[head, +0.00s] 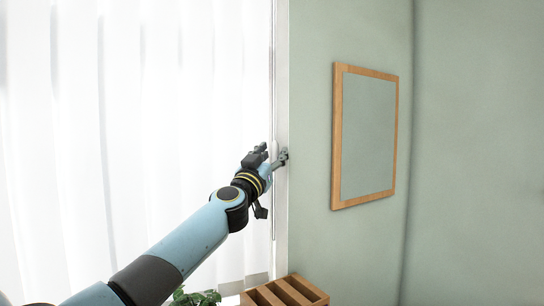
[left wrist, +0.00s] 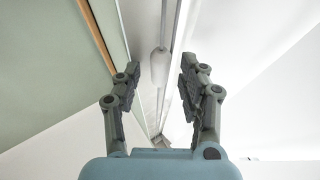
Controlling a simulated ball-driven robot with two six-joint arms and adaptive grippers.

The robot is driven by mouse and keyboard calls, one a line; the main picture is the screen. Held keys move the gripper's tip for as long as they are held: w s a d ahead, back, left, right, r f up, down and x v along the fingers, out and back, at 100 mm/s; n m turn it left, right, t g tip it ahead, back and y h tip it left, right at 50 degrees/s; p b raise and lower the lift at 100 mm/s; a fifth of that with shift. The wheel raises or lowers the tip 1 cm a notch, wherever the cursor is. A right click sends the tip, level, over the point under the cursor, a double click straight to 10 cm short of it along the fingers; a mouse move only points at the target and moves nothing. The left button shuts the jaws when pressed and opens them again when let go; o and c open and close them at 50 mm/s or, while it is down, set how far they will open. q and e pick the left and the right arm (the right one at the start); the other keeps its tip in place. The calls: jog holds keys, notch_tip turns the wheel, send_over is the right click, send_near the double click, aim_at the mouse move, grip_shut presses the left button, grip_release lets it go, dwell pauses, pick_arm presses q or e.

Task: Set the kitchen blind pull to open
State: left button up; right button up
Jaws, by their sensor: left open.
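The kitchen blind (head: 130,110) hangs as bright white vertical slats across the left of the head view. Its pull (left wrist: 159,68) is a small white rounded cylinder on a thin cord or rod. In the left wrist view it shows between my finger tips, with a gap to both fingers; its depth is hard to tell. In the head view a thin cord (head: 273,80) runs down beside the window edge, and my gripper hides part of it. My left gripper (head: 273,154) is open and empty at that cord. My right gripper is out of view.
A wood-framed mirror or panel (head: 336,140) hangs on the green wall right of the window edge. A slatted wooden crate or rack (head: 290,292) and a green plant (head: 195,298) stand low, below my left arm.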

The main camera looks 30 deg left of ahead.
pick_arm(q)
jog(key=shift+c, duration=0.4)
grip_shut()
jog(key=shift+f, duration=0.15)
notch_tip(320, 180, down, 9)
jog(key=b, duration=0.7)
jog(key=shift+r, duration=0.3)
jog(key=shift+c, duration=0.2)
grip_release()
jog(key=shift+o, duration=0.6)
